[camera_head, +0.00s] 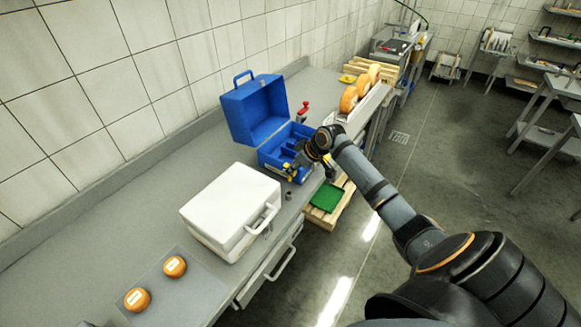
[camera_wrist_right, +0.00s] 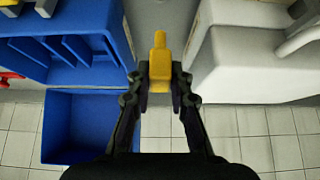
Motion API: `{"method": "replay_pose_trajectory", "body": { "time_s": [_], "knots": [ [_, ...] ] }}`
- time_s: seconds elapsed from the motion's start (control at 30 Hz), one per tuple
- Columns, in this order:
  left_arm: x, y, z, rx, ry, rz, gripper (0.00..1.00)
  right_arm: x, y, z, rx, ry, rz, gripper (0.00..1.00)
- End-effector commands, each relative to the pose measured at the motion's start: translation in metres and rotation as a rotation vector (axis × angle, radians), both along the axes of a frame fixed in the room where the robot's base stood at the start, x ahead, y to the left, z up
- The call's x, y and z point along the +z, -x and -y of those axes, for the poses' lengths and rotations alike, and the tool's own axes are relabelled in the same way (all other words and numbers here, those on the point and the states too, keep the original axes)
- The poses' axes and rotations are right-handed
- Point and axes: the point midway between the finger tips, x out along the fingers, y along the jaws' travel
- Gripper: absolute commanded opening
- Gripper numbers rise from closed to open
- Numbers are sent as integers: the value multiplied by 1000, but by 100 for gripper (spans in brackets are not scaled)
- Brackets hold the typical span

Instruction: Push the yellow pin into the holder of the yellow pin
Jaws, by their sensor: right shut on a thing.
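The yellow pin (camera_wrist_right: 160,62) shows in the right wrist view between the dark fingers of my right gripper (camera_wrist_right: 160,84), which is shut on it. The pin points away from the wrist, over the grey worktop between the blue box and the white case. In the head view my right gripper (camera_head: 300,160) is at the front of the blue box, and the pin is too small there to make out surely. A small dark round piece (camera_head: 289,196) stands on the worktop near the white case; I cannot tell whether it is the pin's holder. My left gripper is not in view.
The open blue toolbox (camera_head: 250,112) has compartments and a raised lid. A white case (camera_head: 229,208) stands close by on the worktop (camera_head: 75,232). Orange cheese wheels (camera_head: 349,99) stand farther back. A green tray (camera_head: 326,198) lies lower, beyond the worktop's edge.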

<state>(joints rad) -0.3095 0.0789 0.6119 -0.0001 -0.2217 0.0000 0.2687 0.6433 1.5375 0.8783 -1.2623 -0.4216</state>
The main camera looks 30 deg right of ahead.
Motion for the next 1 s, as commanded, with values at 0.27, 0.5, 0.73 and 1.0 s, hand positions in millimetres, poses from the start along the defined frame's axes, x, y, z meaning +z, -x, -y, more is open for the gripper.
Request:
{"method": "replay_pose_trajectory", "body": {
  "time_s": [0.27,0.5,0.73,1.0],
  "knots": [
    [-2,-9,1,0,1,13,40,-12,0,0,-1,-3,-1,0],
    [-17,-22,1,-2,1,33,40,-41,0,-1,1,-3,-1,0],
    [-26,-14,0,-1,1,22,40,-57,0,0,0,-2,-1,0],
    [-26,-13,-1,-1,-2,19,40,-57,0,0,1,-2,-1,0]
  ]
}}
